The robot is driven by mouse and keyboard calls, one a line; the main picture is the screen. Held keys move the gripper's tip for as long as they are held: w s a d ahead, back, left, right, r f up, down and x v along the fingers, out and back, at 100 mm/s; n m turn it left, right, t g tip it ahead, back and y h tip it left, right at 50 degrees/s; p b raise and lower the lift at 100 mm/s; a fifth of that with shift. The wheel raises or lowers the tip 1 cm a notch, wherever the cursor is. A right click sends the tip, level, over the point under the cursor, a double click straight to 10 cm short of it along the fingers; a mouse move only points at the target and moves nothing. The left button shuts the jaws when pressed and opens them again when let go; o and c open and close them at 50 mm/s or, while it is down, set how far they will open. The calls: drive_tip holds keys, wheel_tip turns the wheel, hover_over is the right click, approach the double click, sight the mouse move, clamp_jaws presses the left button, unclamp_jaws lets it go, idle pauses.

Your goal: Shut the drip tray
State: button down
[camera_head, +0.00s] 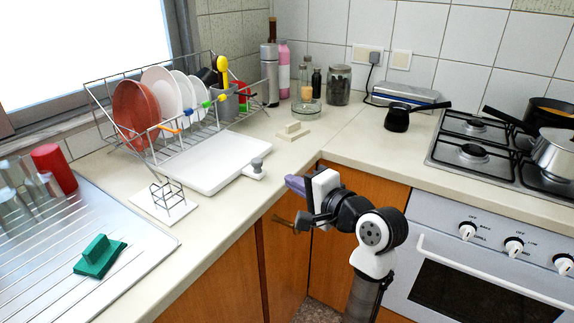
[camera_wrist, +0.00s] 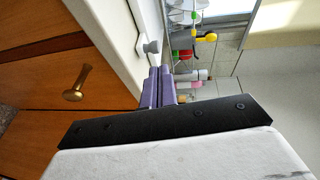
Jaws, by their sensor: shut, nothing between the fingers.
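The drip tray (camera_head: 190,165) is a flat white tray sticking out from under the wire dish rack, over the counter. Its grey knob (camera_head: 257,163) stands on a small white tab at its right front corner. In the wrist view the grey knob (camera_wrist: 152,47) is just beyond my fingertips. My gripper (camera_head: 294,184) has purple fingers, shut and empty, in front of the counter edge and to the right of the knob. The fingers (camera_wrist: 161,72) lie side by side in the wrist view. They look apart from the knob.
The dish rack (camera_head: 150,140) holds plates and utensils. A small wire stand (camera_head: 166,195) is left of the tray, and a pale block (camera_head: 292,131) lies behind the knob. Cabinet handles (camera_head: 301,221) project below the counter. The oven (camera_head: 480,250) is at right.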

sight(259, 166)
drive_tip(key=shift+m, duration=0.3)
drive_tip(key=x, duration=0.4)
drive_tip(key=d+f+p+x, duration=0.1)
drive_tip(key=x, duration=0.3)
drive_tip(key=p+x, duration=0.1)
drive_tip(key=x, duration=0.3)
drive_tip(key=shift+w+d+f, duration=0.1)
drive_tip(key=shift+w+f, duration=0.15)
drive_tip(key=shift+w, duration=0.3)
